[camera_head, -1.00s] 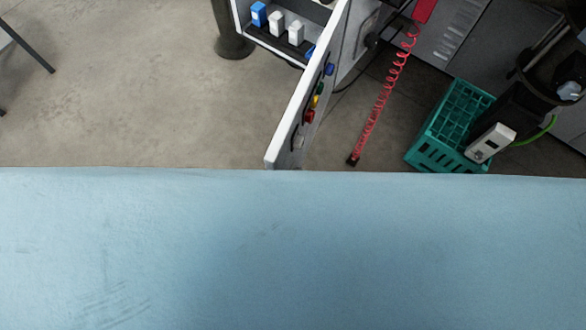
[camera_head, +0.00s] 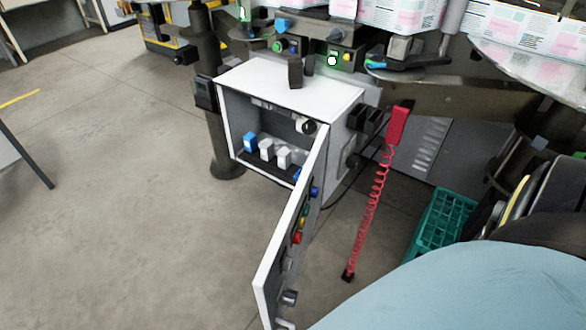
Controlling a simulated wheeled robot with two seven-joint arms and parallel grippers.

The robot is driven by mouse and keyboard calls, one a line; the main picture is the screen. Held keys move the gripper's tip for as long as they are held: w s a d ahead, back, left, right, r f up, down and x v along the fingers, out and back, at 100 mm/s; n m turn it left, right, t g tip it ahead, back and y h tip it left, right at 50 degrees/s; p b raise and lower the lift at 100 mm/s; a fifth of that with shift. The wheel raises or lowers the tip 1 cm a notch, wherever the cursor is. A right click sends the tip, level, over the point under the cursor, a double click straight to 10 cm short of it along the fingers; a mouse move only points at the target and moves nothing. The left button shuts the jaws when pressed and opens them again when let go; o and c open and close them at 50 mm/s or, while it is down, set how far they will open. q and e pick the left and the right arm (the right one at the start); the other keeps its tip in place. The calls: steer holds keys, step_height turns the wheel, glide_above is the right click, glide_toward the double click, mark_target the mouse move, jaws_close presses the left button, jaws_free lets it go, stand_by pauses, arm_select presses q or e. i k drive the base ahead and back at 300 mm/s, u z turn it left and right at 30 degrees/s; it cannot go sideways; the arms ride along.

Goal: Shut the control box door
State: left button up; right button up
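The control box (camera_head: 300,82) is a white-topped grey cabinet on a dark post, at the upper middle of the head view. Its front is open and shows blue and white components (camera_head: 266,149) inside. The control box door (camera_head: 279,250) is hinged at the box's right side and stands wide open, swung toward me. Coloured buttons (camera_head: 300,230) and a round metal knob or latch (camera_head: 289,298) show on its outer face. The door's lower end is near the bottom of the picture. Neither of my grippers is in view.
A red device with a coiled red cord (camera_head: 372,205) hangs right of the door. A teal crate (camera_head: 441,222) stands on the floor further right. Labelling machinery with printed label web (camera_head: 400,14) is above. The grey floor left of the door is clear.

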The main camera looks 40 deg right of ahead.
mark_target(302, 211)
steer(key=k, duration=0.85)
steer(key=z, duration=1.2)
